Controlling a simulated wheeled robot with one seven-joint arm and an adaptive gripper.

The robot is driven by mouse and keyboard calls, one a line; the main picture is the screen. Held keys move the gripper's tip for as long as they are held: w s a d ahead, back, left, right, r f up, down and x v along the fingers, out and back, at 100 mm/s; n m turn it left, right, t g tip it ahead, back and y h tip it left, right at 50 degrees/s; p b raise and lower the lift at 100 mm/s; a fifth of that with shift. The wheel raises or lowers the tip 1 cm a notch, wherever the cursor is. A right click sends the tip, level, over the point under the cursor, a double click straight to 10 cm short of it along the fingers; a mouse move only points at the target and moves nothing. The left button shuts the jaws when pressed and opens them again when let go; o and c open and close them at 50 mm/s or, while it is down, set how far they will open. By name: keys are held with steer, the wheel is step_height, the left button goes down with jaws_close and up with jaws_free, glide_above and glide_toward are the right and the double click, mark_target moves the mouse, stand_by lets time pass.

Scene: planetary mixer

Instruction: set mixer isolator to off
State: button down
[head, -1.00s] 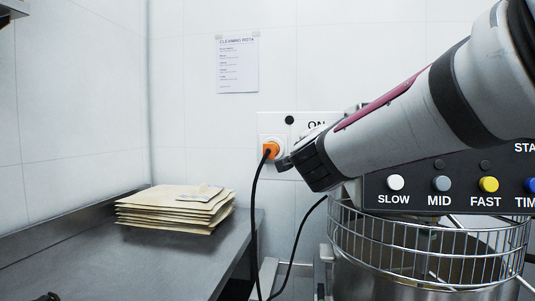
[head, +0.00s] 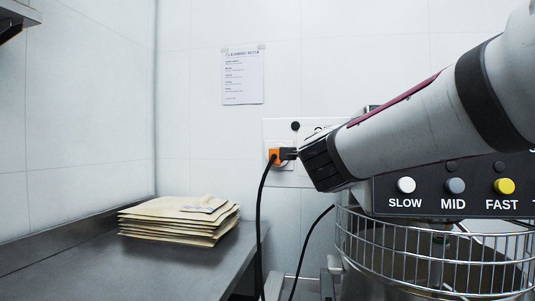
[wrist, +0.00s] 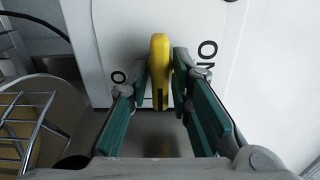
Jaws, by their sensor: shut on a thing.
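The isolator is a white plate with a yellow handle (wrist: 160,62), seen in the wrist view. The handle stands between the lettering "ON" on the right and a partly hidden letter on the left. My gripper (wrist: 154,88) has its green-padded fingers on both sides of the handle and is shut on it. In the head view, the white plate (head: 283,126) is on the wall.
An orange plug (head: 273,157) with a black cable sits at the plate, close to my gripper. The mixer's button panel (head: 430,207) and wire guard (head: 440,250) are below my arm. A stack of folders (head: 180,222) lies on the metal counter (head: 90,265) at left.

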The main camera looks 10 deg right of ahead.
steer(key=shift+f, duration=0.1)
steer(key=c, duration=1.6)
jaws_free()
steer(key=shift+c, duration=0.2)
steer(key=v, duration=1.2)
